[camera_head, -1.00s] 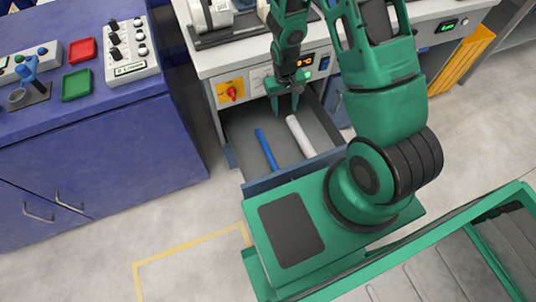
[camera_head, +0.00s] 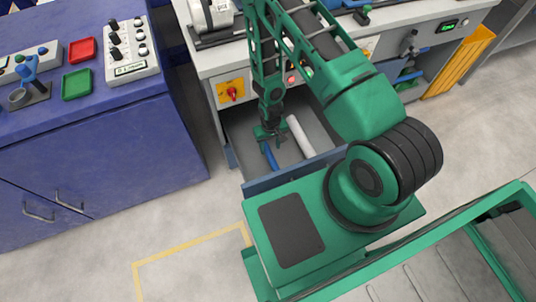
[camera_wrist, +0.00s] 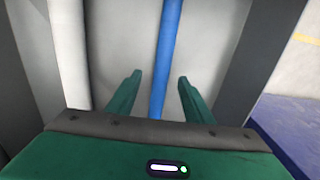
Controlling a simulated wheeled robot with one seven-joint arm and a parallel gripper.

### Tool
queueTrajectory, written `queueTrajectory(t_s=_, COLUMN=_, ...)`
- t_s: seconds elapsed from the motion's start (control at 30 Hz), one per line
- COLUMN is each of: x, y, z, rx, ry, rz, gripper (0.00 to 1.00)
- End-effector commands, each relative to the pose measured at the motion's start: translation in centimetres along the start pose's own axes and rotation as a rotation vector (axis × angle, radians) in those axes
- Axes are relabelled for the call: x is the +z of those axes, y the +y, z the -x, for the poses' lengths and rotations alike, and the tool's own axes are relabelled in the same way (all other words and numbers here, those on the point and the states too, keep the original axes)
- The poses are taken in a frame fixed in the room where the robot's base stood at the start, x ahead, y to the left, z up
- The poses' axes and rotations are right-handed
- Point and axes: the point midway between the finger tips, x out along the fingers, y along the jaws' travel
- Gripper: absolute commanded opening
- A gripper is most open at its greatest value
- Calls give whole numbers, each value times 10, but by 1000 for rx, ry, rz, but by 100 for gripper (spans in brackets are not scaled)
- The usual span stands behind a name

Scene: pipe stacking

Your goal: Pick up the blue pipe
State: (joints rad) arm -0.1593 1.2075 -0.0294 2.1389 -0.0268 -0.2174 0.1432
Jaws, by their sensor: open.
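The blue pipe (camera_head: 270,155) lies in the open grey drawer, partly hidden behind my gripper in the head view. In the wrist view the blue pipe (camera_wrist: 167,60) runs away between my two fingers. My gripper (camera_wrist: 157,85) is open, with one green finger on each side of the pipe and a gap to it on both sides. In the head view my gripper (camera_head: 270,137) is down over the pipe inside the drawer. I cannot tell whether the fingers touch the drawer floor.
A white pipe (camera_head: 300,137) lies beside the blue one in the same drawer (camera_head: 285,175); it also shows at the left of the wrist view (camera_wrist: 70,55). The drawer walls stand close around. A blue cabinet (camera_head: 100,160) stands to the left.

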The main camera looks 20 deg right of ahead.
Motion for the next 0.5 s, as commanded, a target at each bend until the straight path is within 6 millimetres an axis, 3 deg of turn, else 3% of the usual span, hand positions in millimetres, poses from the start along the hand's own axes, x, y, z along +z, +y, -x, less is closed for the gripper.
queueTrajectory(t_s=0.17, x=0, y=0, z=-9, rx=0, ry=-1, rz=0, gripper=47)
queueTrajectory(t_s=0.5, x=-4, y=-4, z=-50, rx=1, ry=-1, rz=-1, gripper=47)
